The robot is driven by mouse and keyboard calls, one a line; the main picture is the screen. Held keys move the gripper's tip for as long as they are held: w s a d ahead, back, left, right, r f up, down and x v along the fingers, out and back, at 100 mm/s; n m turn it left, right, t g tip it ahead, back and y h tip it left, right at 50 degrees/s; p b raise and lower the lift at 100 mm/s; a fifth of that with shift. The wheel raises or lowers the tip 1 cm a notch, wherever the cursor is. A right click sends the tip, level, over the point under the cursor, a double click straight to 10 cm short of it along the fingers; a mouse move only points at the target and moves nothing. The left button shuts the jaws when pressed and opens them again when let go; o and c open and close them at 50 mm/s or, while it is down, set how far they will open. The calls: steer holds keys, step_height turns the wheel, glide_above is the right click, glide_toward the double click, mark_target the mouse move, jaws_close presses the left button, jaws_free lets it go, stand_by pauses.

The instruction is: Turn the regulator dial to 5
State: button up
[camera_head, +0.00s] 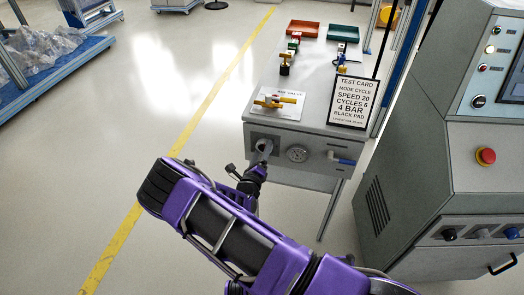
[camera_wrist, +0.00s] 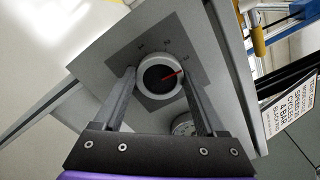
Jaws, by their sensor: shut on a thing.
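The regulator dial (camera_wrist: 160,76) is a round knob with a pale rim, a dark face and a red pointer, set on a dark plate (camera_wrist: 185,50) with small marks.
A pressure gauge (camera_head: 297,154) and a blue-handled valve (camera_head: 344,161) sit right of the dial. A test card (camera_head: 352,101) reading "4 BAR" stands on the bench. A grey machine cabinet (camera_head: 405,170) with a red button stands at right.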

steer(key=m+p, duration=0.1)
steer(key=m, duration=0.2)
steer(key=shift+m, duration=0.4)
steer(key=shift+s+d+m+p, duration=0.1)
steer(key=shift+m+p, duration=0.65)
steer(key=shift+m, duration=2.5)
steer(key=shift+d+m+p, duration=0.1)
steer(key=shift+m+p, duration=0.6)
steer(key=shift+m, duration=2.55)
steer(key=o, duration=1.3)
steer(key=v, duration=1.7)
steer(key=shift+s+a+p, duration=0.15)
steer(key=shift+s+p, duration=0.05)
steer(key=shift+p, duration=0.2)
